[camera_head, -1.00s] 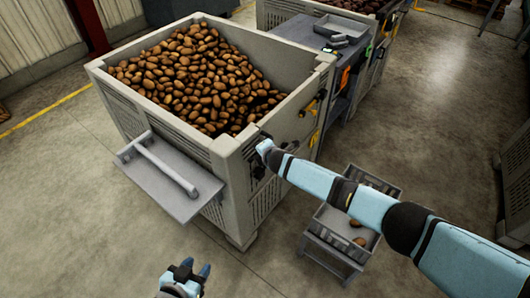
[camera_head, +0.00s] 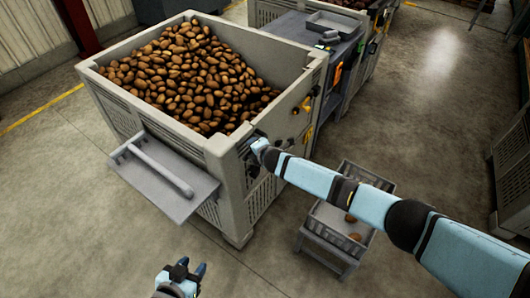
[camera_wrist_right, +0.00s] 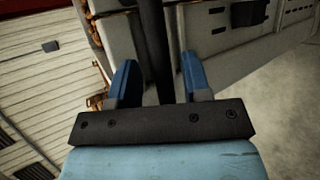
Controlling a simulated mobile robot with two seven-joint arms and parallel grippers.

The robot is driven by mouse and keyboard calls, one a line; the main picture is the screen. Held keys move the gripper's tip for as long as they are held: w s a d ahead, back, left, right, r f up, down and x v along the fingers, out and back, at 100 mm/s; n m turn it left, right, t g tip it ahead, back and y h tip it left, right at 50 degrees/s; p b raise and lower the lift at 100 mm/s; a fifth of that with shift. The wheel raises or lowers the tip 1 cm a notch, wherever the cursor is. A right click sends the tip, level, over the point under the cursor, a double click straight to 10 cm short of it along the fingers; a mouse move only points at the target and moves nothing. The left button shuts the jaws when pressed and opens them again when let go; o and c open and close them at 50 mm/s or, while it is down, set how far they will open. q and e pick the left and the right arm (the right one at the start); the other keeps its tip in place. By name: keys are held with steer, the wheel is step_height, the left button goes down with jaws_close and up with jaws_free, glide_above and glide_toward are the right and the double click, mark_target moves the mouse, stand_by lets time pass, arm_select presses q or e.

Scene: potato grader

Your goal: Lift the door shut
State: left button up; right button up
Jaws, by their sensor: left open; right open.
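The door (camera_head: 165,181) is a grey flap on the front of the large potato crate (camera_head: 240,190). It hangs open, sticking out nearly flat, with a pale bar handle (camera_head: 160,168) along its top. My left gripper (camera_head: 191,268) is open and empty, low in the picture, in front of and below the door, apart from it. My right gripper (camera_head: 258,146) is at the crate's front right corner; its fingers are hard to see there. In the right wrist view its two blue fingers (camera_wrist_right: 160,78) are apart, with a dark upright bar between them; contact cannot be told.
Potatoes (camera_head: 195,75) fill the crate. A small grey bin (camera_head: 340,222) on a stand is right of the crate, beneath my right arm. A grey machine table (camera_head: 310,35) stands behind.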

steer(key=v, duration=1.2)
steer(key=shift+p, duration=0.45)
steer(key=shift+s+r, duration=0.1)
steer(key=shift+s, duration=0.05)
steer(key=s+f+m+y, duration=0.2)
steer(key=s+f+m, duration=0.1)
steer(key=s+m, duration=1)
steer(key=s+d+f+m+h, duration=0.2)
steer(key=s+d+m+h, duration=0.2)
steer(key=s+d+m, duration=0.6)
steer(key=s+d, duration=0.8)
steer(key=d, duration=0.1)
steer(key=shift+s+d+f+m+t, duration=0.2)
steer(key=shift+s+d+m+t, duration=0.1)
steer(key=shift+d+m+t, duration=0.1)
steer(key=shift+a, duration=0.1)
